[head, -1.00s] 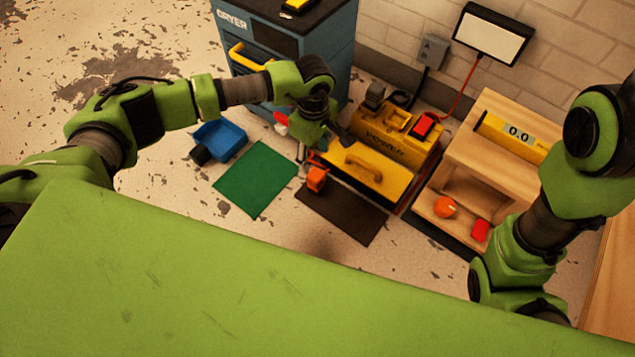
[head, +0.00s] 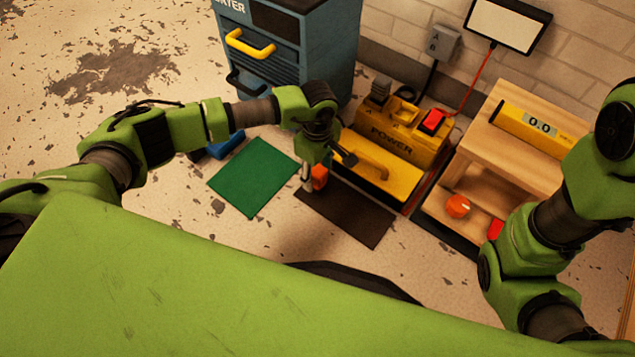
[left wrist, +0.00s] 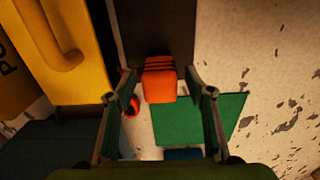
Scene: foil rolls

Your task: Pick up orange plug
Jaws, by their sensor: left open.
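The orange plug (head: 319,176) lies on the dark brown mat (head: 350,217), by its back-left corner. In the head view my left gripper (head: 310,184) points down right beside it and hides part of it. In the left wrist view the plug (left wrist: 160,84), with its ribbed end on the mat side, shows between the two spread fingers of the left gripper (left wrist: 163,92). The fingers are open, with gaps on both sides of the plug. My right arm is at the right of the head view; its gripper does not show.
A yellow power box (head: 398,133) with a handled front stands just behind the mat. A green mat (head: 254,178) lies left. A wooden shelf (head: 480,180) with an orange knob (head: 457,206) stands right. A blue drawer cabinet (head: 285,60) is at the back.

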